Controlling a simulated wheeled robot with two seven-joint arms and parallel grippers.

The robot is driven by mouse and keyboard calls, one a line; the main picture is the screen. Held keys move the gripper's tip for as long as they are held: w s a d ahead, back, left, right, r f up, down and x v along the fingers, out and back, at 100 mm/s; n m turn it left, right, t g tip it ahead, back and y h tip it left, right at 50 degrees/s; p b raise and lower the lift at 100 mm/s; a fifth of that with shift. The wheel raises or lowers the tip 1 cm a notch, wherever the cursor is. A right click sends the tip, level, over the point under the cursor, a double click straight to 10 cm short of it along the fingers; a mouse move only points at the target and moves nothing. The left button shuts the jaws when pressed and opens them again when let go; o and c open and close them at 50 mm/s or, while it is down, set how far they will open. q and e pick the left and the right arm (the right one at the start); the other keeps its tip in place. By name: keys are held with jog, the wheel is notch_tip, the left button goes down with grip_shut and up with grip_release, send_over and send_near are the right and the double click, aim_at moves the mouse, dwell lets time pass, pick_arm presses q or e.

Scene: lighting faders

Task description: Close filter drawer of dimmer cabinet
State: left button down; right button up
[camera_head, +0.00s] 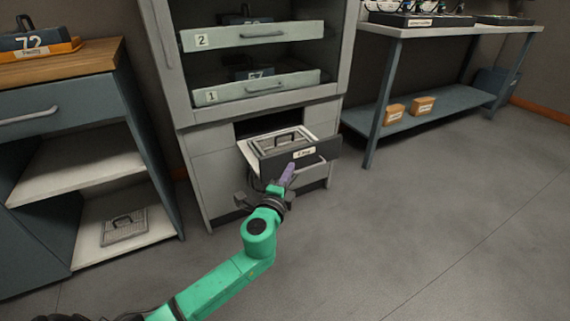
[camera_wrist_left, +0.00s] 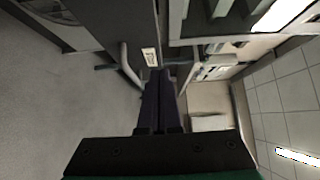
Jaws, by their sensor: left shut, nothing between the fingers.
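The dimmer cabinet (camera_head: 217,172) is a grey unit in the middle of the head view. Its low filter drawer (camera_head: 326,149) is pulled out, with a dark front, a small white label and a bar handle. The left wrist view shows the shut fingers (camera_wrist_left: 161,88) close to the label and handle (camera_wrist_left: 130,66). Contact cannot be told. My right gripper is not in view.
Two numbered shelf drawers, 2 (camera_head: 250,37) and 1 (camera_head: 250,92), sit above in the cabinet. A wooden-topped side unit (camera_head: 70,68) stands at the left. A metal table with a lower shelf (camera_head: 440,113) stands at the right. The floor in front is clear.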

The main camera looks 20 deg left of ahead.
aim_at(288, 153)
pick_arm(q)
jog(key=w+a, duration=0.1)
jog(key=w, duration=0.1)
jog(key=w+a+b, duration=0.1)
jog(key=w, duration=0.1)
jog(key=shift+a+f, duration=0.15)
jog(key=shift+a, duration=0.15)
jog(key=shift+w+a, duration=0.3)
jog(key=shift+a, duration=0.05)
jog(key=shift+a, duration=0.1)
